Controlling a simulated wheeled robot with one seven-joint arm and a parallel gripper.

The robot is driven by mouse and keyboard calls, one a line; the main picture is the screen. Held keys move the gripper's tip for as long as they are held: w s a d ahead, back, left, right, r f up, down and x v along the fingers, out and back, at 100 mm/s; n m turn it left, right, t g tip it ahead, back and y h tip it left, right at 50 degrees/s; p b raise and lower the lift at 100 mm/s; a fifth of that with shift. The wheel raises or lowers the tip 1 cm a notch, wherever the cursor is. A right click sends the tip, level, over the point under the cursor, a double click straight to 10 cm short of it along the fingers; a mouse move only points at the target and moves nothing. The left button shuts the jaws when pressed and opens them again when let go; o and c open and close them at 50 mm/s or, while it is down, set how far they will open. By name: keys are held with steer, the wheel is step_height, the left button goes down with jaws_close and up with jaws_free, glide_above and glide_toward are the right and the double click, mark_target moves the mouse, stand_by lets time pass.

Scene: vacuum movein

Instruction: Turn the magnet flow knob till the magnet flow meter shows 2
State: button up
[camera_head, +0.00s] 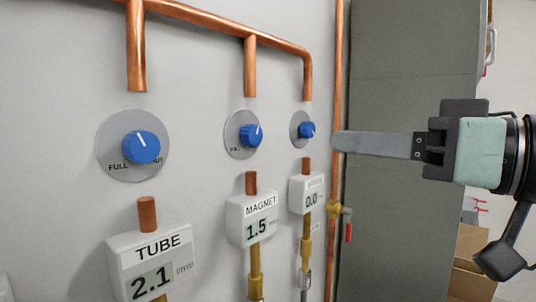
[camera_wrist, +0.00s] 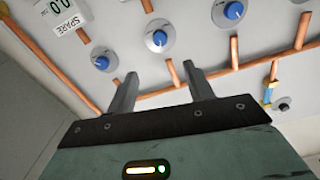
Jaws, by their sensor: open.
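The blue magnet knob (camera_head: 251,135) is the middle of three on the wall, on a round grey plate. Its white pointer tilts up and to the right. The magnet flow meter (camera_head: 256,230) below it reads 1.5. My gripper (camera_head: 338,141) is to the right of the knobs, apart from the wall, with one finger showing there and the other hidden. In the wrist view my gripper (camera_wrist: 162,70) is open and empty. The magnet knob (camera_wrist: 159,38) shows beyond the gap between the fingertips, touched by neither.
The tube knob (camera_head: 141,147) is at left, above a tube meter (camera_head: 152,268) reading 2.1. The spare knob (camera_head: 306,130) is at right, nearest my fingers, above a spare meter (camera_head: 308,196) reading 0.0. Copper pipes (camera_head: 215,24) run above. A grey cabinet (camera_head: 405,60) stands behind my gripper.

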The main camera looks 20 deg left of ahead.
mark_target(257, 136)
steer(key=p+x, duration=0.4)
steer(key=x, duration=1)
steer(key=shift+w+a+p, duration=0.15)
steer(key=shift+a+p, duration=0.15)
steer(key=shift+a, duration=0.05)
steer(key=c, duration=1)
